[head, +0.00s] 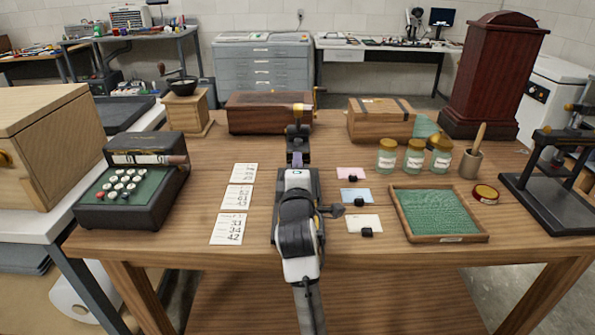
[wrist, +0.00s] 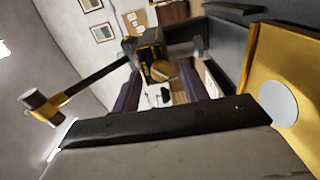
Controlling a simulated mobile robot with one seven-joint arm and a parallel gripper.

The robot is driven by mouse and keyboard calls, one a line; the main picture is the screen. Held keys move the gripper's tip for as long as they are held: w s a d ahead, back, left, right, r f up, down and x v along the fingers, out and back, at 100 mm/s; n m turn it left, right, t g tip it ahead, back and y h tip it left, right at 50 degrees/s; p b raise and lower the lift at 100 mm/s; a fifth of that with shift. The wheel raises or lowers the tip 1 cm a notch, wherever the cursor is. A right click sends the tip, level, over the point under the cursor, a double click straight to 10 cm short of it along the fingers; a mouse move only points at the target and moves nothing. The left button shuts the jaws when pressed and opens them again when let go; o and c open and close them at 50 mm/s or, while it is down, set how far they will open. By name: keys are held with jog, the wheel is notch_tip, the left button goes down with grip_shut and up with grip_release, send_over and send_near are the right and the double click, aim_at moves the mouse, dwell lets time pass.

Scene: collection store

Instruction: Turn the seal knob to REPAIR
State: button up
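In the wrist view my gripper (wrist: 157,92) has its two dark fingers apart, with a gap between them. A black block with a brass, round, knob-like part (wrist: 160,70) shows beyond the gap; I cannot tell whether the fingers touch it. In the head view my arm reaches over the middle of the table and covers most of a dark machine (head: 313,185). A dark post with a brass top (head: 302,107) rises beyond my gripper (head: 298,158). No REPAIR mark or knob setting is readable.
A green-lined tray (head: 485,238) and several jars (head: 414,156) stand further right.

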jog(key=s+b, duration=0.2)
jog(key=s, duration=0.6)
jog(key=shift+s+f, duration=0.15)
jog(key=shift+s, duration=0.25)
jog(key=shift+s+r+p, duration=0.15)
jog(key=shift+r+p, duration=0.15)
jog(key=shift+p, duration=0.8)
jog(key=s+p, duration=0.2)
jog(key=p, duration=0.2)
jog(key=shift+s+r, duration=0.1)
jog(key=shift+s+p, duration=0.35)
jog(key=shift+p, duration=0.85)
jog(key=s+p, duration=0.1)
jog(key=p, duration=0.1)
jog(key=shift+s+p, duration=0.1)
jog(key=shift+p, duration=0.3)
jog(key=shift+s+f+p, duration=0.2)
jog(key=shift+s+p, duration=0.15)
jog(key=shift+p, duration=0.1)
jog(key=shift+a, duration=0.1)
